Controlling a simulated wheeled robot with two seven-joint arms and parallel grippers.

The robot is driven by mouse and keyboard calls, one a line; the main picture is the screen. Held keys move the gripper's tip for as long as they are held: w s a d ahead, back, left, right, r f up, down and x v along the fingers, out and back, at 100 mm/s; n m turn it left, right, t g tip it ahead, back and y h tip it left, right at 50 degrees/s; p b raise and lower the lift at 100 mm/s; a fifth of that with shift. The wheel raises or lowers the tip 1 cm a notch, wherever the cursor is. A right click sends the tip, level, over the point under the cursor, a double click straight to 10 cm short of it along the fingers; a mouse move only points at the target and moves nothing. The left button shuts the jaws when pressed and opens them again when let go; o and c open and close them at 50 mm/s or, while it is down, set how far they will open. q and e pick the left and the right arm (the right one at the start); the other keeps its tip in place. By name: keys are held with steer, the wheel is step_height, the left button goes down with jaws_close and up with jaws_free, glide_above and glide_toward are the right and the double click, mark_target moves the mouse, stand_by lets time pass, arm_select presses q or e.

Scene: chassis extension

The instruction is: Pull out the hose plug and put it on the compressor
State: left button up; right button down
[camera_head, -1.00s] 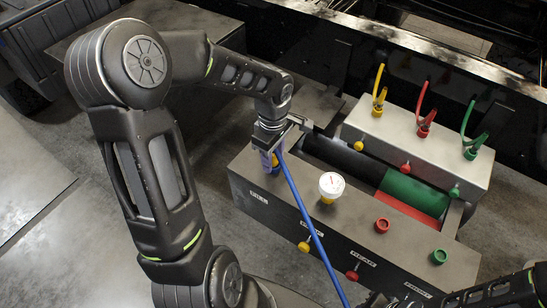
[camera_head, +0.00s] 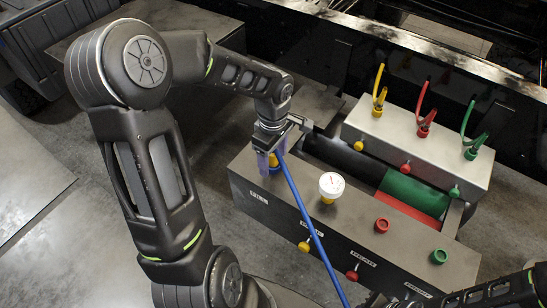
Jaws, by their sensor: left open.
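My left gripper (camera_head: 270,160) points down at the left end of the front grey box of the compressor unit (camera_head: 345,222). Its fingers stand apart around a small yellow-and-blue fitting, which seems to be the hose plug (camera_head: 274,168). The fingers partly hide it, and I cannot tell whether they touch it. A blue hose (camera_head: 303,215) runs from beside the gripper down to the bottom edge. Part of my right arm shows at the bottom right; its gripper is not visible.
A white round gauge (camera_head: 331,184), a red port (camera_head: 382,225) and a green port (camera_head: 438,256) stand on the front box. A dark frame lies behind. Floor is clear at left.

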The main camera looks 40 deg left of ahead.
arm_select(q)
steer(key=shift+o, duration=0.5)
steer(key=shift+r, duration=0.2)
step_height(320, 180, up, 7)
steer(key=shift+r, duration=0.2)
